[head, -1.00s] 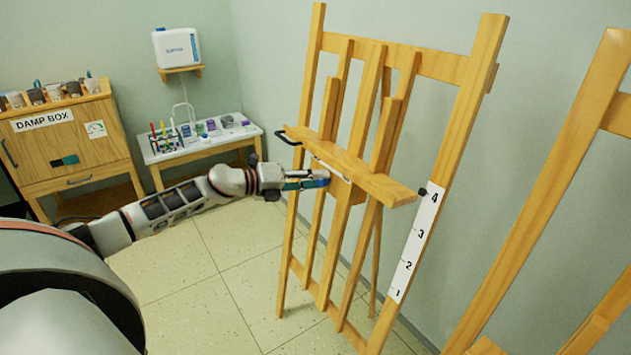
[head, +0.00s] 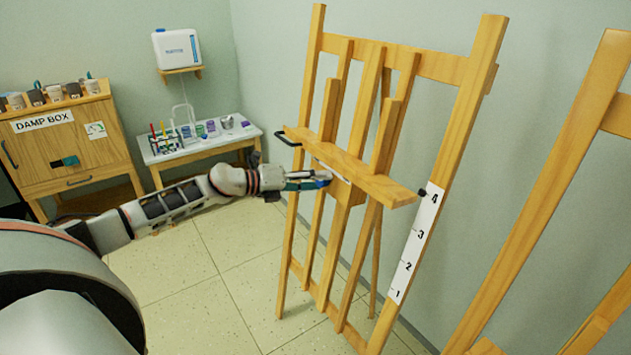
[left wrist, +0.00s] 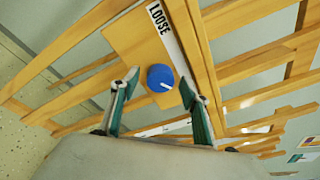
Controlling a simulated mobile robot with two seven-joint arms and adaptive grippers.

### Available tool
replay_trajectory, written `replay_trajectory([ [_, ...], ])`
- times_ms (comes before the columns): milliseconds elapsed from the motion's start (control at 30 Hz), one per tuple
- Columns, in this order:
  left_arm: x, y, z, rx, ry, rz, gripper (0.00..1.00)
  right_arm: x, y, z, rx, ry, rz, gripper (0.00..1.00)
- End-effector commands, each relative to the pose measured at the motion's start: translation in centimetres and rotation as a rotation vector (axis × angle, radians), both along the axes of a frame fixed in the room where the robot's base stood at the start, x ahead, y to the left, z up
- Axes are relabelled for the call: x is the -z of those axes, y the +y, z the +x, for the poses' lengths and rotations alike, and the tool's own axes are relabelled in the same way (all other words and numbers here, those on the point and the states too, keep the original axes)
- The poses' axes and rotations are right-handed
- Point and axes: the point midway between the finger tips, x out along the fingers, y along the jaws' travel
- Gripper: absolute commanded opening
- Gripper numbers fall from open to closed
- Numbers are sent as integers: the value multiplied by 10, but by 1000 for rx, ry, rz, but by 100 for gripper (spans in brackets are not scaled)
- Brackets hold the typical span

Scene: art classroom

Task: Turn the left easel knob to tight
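The wooden easel (head: 367,90) stands in front of my left arm. Its blue knob (left wrist: 160,77) shows in the left wrist view, on a wooden block, with a white pointer mark facing right and slightly down in the picture. My left gripper (left wrist: 159,80) is open, with one finger on each side of the knob and gaps showing between; I cannot tell how far the tips are from the block. In the head view the left gripper (head: 312,181) is just below the easel's ledge, and the knob is hidden. My right gripper is not in view.
The ledge (head: 345,160) with a black handle (head: 287,138) juts out just above the gripper. A numbered strip (head: 417,243) is on the right leg. Another easel (head: 555,170) stands at right. The damp box (head: 70,150) and a low table (head: 205,150) are at left.

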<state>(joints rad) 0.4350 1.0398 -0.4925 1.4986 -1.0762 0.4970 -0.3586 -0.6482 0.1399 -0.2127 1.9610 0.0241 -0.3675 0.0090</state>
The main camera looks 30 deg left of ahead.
Motion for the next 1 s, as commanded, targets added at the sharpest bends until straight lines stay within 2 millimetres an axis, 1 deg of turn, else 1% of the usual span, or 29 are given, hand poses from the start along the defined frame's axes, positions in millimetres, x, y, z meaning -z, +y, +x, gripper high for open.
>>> replay_trajectory([
  [267, -1, 1, 0, -2, -1, 0, 45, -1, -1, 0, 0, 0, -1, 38],
  [367, -1, 4, -3, -3, 0, 1, 45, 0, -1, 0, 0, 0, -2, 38],
  [467, -2, 9, -11, -4, 2, 1, 45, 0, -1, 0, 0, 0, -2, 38],
  [800, -12, 32, -50, -2, 3, 2, 45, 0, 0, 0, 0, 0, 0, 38],
  [1000, -16, 44, -68, -2, 4, 1, 45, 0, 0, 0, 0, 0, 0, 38],
])
